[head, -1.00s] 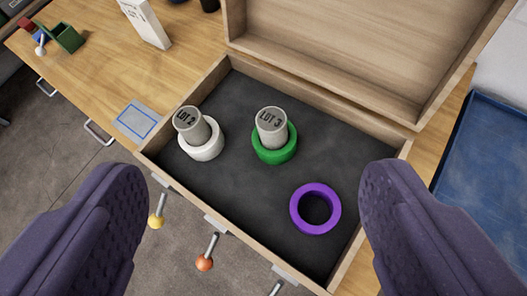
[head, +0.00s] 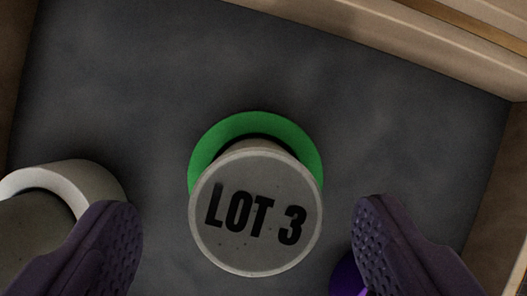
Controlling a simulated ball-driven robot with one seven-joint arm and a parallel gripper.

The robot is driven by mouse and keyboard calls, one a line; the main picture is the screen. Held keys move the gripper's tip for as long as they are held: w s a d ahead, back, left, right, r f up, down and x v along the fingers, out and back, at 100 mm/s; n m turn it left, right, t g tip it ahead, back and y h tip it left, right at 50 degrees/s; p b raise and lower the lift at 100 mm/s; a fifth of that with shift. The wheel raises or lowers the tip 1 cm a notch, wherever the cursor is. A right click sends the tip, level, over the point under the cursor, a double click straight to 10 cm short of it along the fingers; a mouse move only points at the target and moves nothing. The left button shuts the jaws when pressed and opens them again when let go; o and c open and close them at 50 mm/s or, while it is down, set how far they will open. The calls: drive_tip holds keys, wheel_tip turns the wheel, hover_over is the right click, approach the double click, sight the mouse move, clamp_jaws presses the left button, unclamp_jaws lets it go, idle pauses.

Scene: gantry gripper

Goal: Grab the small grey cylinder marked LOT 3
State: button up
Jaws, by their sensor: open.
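The grey cylinder marked LOT 3 (head: 255,212) stands in a green ring (head: 258,124) on the dark floor of the wooden box. I see its round top face on, just below the middle of the view, with the lettering slightly tilted. My gripper (head: 247,225) is open, with one purple finger to the left of the cylinder and one to the right. There is a clear gap on each side and neither finger appears to touch it. The cylinder's lower part is hidden under its top and by the ring.
A white ring (head: 70,180) with another grey cylinder (head: 35,240) is at the left, partly behind my left finger. A purple ring (head: 345,278) is mostly hidden behind my right finger. The box wall (head: 440,40) runs along the top right. The dark floor beyond the green ring is bare.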

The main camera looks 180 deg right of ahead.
sight(257, 224)
drive_tip(key=b+x, duration=0.1)
drive_tip(key=x, duration=0.2)
drive_tip(key=shift+s+d+f, duration=0.15)
drive_tip(key=shift+f, duration=0.25)
drive_tip(key=shift+c, duration=0.5)
drive_tip(key=shift+r, duration=0.1)
drive_tip(key=c, duration=1.4)
